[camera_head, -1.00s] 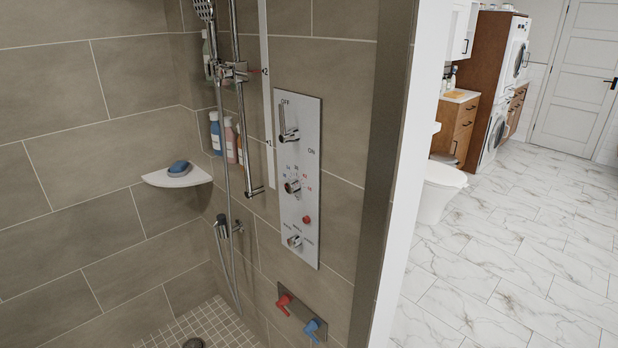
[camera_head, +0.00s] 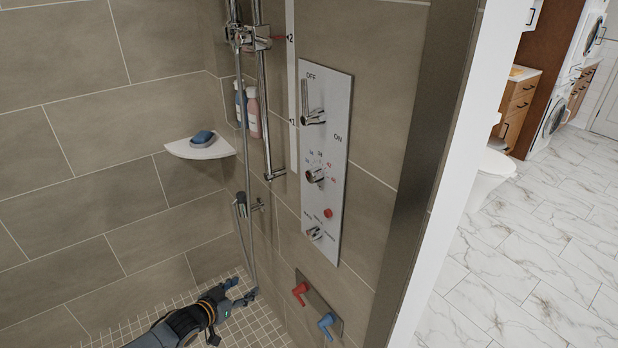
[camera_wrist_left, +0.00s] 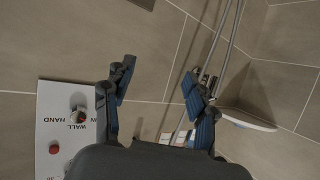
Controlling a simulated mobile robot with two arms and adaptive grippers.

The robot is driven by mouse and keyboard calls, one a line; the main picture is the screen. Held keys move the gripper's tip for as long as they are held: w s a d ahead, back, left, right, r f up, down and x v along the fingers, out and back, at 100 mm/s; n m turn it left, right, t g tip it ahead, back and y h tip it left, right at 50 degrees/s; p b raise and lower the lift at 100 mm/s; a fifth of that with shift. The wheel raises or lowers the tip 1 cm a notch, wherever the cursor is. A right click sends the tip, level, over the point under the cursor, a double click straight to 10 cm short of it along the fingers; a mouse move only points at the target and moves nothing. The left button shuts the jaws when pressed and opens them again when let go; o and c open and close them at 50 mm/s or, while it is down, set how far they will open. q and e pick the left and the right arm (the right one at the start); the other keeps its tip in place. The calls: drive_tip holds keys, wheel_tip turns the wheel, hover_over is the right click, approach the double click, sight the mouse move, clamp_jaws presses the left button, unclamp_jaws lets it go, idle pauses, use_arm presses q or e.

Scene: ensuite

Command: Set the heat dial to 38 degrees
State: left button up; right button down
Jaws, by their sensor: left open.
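The heat dial (camera_head: 315,176) is a chrome knob on the pale upright control panel (camera_head: 341,125), ringed by small black and red numbers. Its setting is too small to read. My left gripper (camera_head: 243,291) is low over the shower floor, left of and below the panel, apart from the dial. It is open and empty; its fingers also show in the left wrist view (camera_wrist_left: 157,78). That view has the panel (camera_wrist_left: 55,95) upside down at the left, with the selector knob (camera_wrist_left: 78,115) and red button (camera_wrist_left: 54,149); the dial is not clearly visible there. My right gripper is not in view.
The chrome lever (camera_head: 313,118) is above the dial, the selector knob (camera_head: 314,233) below it. Red (camera_head: 300,292) and blue (camera_head: 326,324) handles sit under the panel. The shower rail (camera_head: 265,100), hose and corner shelf (camera_head: 200,148) are left of it.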

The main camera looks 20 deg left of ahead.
use_arm(q)
drive_tip(key=w+d+r+m+t+h, duration=0.1)
drive_tip(key=w+d+r+h, duration=0.1)
drive_tip(key=r, duration=0.8)
drive_tip(key=w+d+r+t+h, duration=0.1)
drive_tip(key=w+r+h, duration=0.1)
drive_tip(key=r, duration=0.7)
drive_tip(key=m+h, duration=0.1)
drive_tip(key=h, duration=0.3)
approach(309, 178)
drive_tip(key=p+x, duration=0.2)
drive_tip(key=x, duration=0.1)
drive_tip(key=p+x, duration=0.2)
drive_tip(key=x, duration=0.2)
drive_tip(key=shift+d+r, duration=0.15)
drive_tip(key=shift+r, duration=0.1)
drive_tip(key=shift+w+d+f, duration=0.1)
drive_tip(key=shift+w+d, duration=0.3)
drive_tip(key=shift+w, duration=0.2)
drive_tip(key=shift+c, duration=0.2)
drive_tip(key=c, duration=1.1)
